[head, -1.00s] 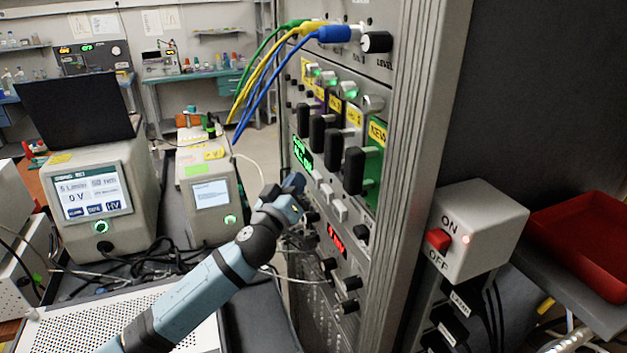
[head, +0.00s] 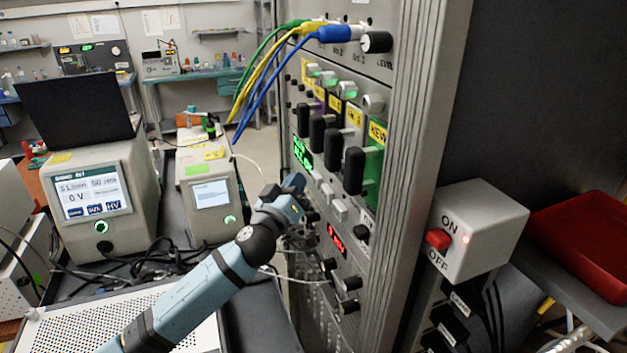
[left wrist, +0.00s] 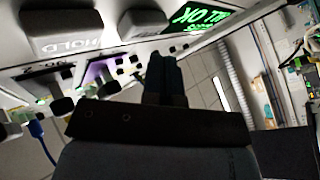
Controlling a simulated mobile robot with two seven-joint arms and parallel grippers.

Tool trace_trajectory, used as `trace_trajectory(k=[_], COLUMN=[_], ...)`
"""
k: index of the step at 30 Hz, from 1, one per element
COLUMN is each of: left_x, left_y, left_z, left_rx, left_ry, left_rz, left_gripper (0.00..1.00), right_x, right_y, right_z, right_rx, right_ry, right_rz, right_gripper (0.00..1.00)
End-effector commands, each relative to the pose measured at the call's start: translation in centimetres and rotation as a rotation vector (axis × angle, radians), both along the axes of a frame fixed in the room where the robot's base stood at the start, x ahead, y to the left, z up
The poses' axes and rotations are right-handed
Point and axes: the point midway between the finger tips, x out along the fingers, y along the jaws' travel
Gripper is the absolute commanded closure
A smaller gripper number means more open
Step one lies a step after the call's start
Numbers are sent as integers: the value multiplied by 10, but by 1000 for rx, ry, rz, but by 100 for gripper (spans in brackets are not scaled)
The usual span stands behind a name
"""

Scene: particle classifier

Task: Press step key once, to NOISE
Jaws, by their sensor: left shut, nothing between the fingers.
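A row of pale push keys sits on the rack's front panel under the green display (head: 302,153). In the head view one grey key (head: 340,210) shows just right of my left gripper. My left gripper (head: 297,181) is shut and empty, close to the panel below the green display. In the left wrist view its dark closed fingers (left wrist: 164,75) point towards the panel. There a key marked HOLD (left wrist: 62,30) and another grey key (left wrist: 143,22) show upside down. I cannot read which key is the step key. The wrist view's green display (left wrist: 195,16) ends in "OK". Contact cannot be told.
Black handles (head: 354,170) stick out of the rack above the keys. Blue, yellow and green cables (head: 333,33) hang at the top. A red display (head: 336,238) and black knobs (head: 350,283) lie below. An ON/OFF box (head: 480,232) stands right.

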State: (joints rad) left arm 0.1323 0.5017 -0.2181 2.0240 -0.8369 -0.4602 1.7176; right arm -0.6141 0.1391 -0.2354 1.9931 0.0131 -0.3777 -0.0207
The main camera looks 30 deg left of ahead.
Motion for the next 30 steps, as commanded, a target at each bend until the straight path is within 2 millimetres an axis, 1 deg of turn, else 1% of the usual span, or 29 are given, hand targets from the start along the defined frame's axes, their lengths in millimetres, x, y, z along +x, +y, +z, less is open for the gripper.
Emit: trace_trajectory(k=[15, 24, 30], left_x=[0, 6, 6], left_y=[0, -5, -6], left_z=[0, -1, 0], left_rx=[0, -1, 0], left_ry=[0, 0, 0], left_rz=[0, 1, 0], left_gripper=[100, 100, 100], right_x=[0, 0, 0], right_y=[0, -1, -1], right_z=[0, -3, -3], right_rx=[-1, -1, -1], right_ry=[0, 0, 0], right_rz=[-1, -1, 0], right_gripper=[57, 57, 57])
